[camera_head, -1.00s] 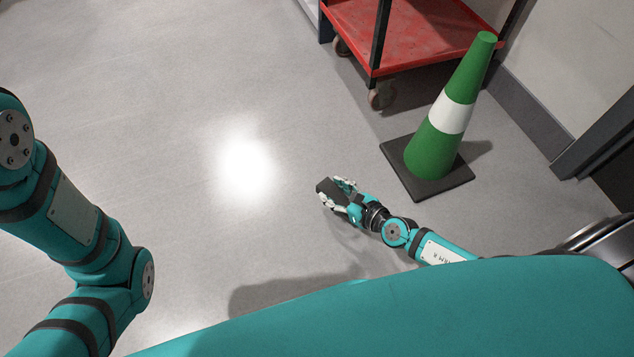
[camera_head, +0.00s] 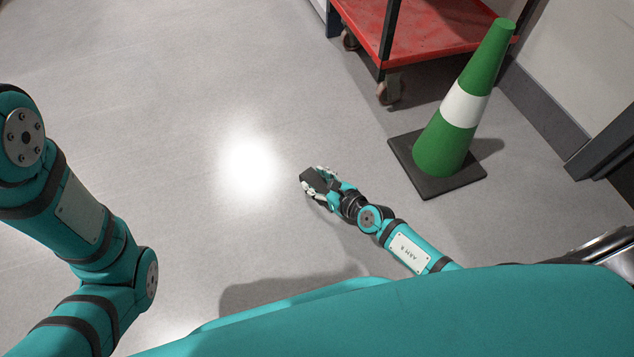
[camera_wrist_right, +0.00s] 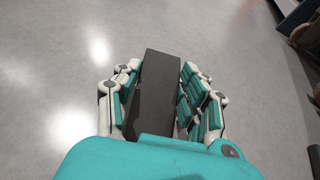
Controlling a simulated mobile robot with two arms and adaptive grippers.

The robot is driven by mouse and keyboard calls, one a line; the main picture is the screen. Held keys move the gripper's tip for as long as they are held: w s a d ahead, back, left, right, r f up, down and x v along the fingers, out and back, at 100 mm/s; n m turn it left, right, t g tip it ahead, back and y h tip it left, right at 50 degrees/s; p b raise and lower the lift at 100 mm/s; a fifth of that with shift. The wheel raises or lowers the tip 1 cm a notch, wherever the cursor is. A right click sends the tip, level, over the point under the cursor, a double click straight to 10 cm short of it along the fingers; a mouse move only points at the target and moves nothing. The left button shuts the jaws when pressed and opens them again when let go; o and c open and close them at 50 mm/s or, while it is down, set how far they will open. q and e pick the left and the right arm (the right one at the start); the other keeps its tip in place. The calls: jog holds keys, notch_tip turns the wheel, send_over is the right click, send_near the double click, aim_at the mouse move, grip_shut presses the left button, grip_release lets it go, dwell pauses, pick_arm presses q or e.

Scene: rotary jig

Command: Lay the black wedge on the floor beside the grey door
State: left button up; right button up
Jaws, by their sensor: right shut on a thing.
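The black wedge (camera_wrist_right: 157,90) sits between the fingers of my right gripper (camera_wrist_right: 160,95) in the right wrist view. In the head view the wedge (camera_head: 313,180) shows as a small dark block at the tip of my right gripper (camera_head: 321,182), which is shut on it. Grey floor lies below the wedge; I cannot tell its exact height above it. A dark frame edge (camera_head: 600,148) at the far right may belong to a doorway; I cannot make out the grey door itself. My left arm shows at the left, but its gripper is out of view.
A green cone with a white band (camera_head: 463,110) stands on a black base (camera_head: 436,180) right of my right gripper. A red trolley (camera_head: 430,30) on castors stands behind it. A wall with a dark skirting (camera_head: 540,105) runs along the right. The floor (camera_head: 160,110) at left and centre is clear.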

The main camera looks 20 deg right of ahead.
jog(key=shift+f, duration=0.1)
jog(key=o, duration=0.8)
jog(key=shift+f, duration=0.1)
jog(key=o, duration=0.4)
jog(key=shift+o, duration=0.2)
jog(key=shift+r, duration=0.35)
jog(key=p+v, duration=0.4)
jog(key=v, duration=0.6)
jog(key=shift+s+d, duration=0.25)
jog(key=shift+s, duration=0.05)
jog(key=shift+s+d+r, duration=0.15)
jog(key=shift+s+d, duration=0.05)
jog(key=shift+s, duration=0.4)
